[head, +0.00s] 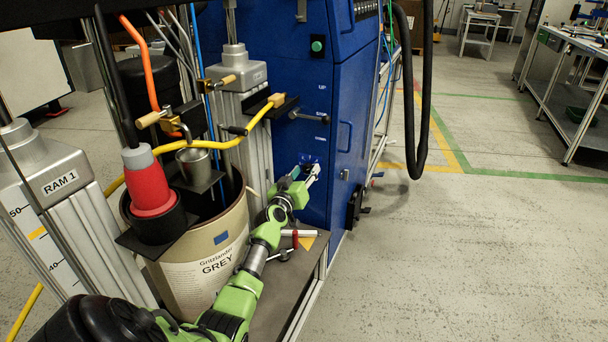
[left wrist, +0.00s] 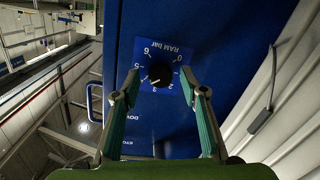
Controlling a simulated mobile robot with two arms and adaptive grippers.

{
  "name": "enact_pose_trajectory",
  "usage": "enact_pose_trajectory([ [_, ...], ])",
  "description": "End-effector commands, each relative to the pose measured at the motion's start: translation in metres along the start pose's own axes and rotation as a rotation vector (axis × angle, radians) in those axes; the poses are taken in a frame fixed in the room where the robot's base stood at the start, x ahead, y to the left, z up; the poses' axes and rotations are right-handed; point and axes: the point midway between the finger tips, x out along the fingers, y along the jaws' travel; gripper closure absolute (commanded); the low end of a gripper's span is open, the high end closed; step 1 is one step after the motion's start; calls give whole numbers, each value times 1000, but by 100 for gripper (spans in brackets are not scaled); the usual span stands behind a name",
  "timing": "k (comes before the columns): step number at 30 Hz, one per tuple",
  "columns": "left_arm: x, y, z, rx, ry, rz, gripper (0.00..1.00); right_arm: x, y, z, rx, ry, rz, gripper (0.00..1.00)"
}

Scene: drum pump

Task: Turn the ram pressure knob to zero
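The ram pressure knob (left wrist: 159,74) is black and sits on a blue dial plate marked "RAM bar" on the blue cabinet. In the left wrist view the dial appears upside down. A pale mark on the knob points near the 3 and 4, away from the 0. My left gripper (left wrist: 160,73) is open, with one finger on each side of the knob and a visible gap to it. In the head view my left gripper (head: 305,174) is at the cabinet's front panel, and it largely hides the knob there. My right gripper is not in view.
The blue cabinet (head: 345,110) has a lever (head: 309,116) and a green button (head: 317,45) above the dial. Tools (head: 295,240) lie on the platform below. The floor at right is clear.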

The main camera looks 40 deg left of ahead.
Motion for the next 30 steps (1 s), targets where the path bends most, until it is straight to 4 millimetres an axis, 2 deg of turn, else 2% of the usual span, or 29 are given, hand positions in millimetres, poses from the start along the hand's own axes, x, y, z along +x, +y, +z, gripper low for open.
enact_pose_trajectory([
  [5,-13,1,2,-2,0,2,60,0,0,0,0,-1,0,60],
  [12,-48,0,2,-1,-1,0,60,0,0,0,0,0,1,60],
  [18,-69,0,2,0,-2,0,60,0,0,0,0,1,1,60],
  [30,-75,0,1,0,-2,0,61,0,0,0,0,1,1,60],
])
